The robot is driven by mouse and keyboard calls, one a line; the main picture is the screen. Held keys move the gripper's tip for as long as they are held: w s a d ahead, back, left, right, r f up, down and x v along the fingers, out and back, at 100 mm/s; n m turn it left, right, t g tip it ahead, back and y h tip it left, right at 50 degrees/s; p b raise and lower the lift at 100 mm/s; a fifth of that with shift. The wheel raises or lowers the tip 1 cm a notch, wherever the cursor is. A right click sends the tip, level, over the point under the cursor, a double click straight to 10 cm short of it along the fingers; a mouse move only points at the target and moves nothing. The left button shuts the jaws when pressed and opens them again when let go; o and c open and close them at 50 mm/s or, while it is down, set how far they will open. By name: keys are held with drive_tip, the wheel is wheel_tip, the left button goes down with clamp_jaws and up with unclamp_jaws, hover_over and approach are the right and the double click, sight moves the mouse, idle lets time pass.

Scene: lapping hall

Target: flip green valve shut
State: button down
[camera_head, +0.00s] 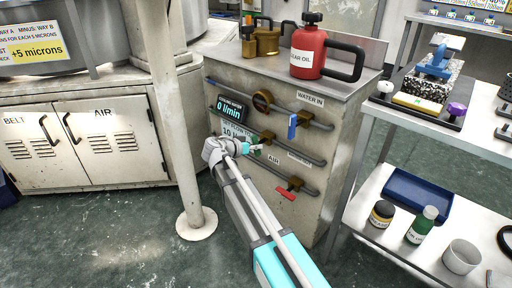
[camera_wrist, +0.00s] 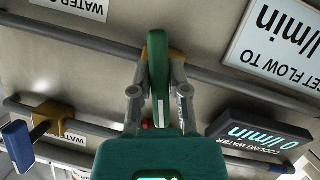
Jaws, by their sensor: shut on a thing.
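The green valve handle (camera_wrist: 158,65) is between the two fingertips of my gripper (camera_wrist: 159,92) in the wrist view, and the fingers are closed on its sides. The handle lies across the grey pipe (camera_wrist: 85,37), roughly at a right angle to it. In the head view my gripper (camera_head: 250,148) reaches the middle pipe on the cabinet's front, and my arm and fingers hide most of the green handle. A display (camera_head: 231,108) above reads 0 l/min. It also shows in the wrist view (camera_wrist: 258,134), upside down.
A blue valve handle (camera_head: 292,126) hangs down from the upper pipe. A red handle (camera_head: 285,194) sits on the lower pipe. A red oil can (camera_head: 308,52) stands on the cabinet. A white post (camera_head: 180,120) is close at left, and a shelf rack (camera_head: 361,150) stands at right.

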drive_tip(key=shift+m+t+y, duration=0.6)
drive_tip(key=shift+m+y, duration=0.2)
drive_tip(key=shift+m, duration=0.6)
drive_tip(key=c, duration=0.6)
unclamp_jaws()
drive_tip(key=shift+r, duration=0.1)
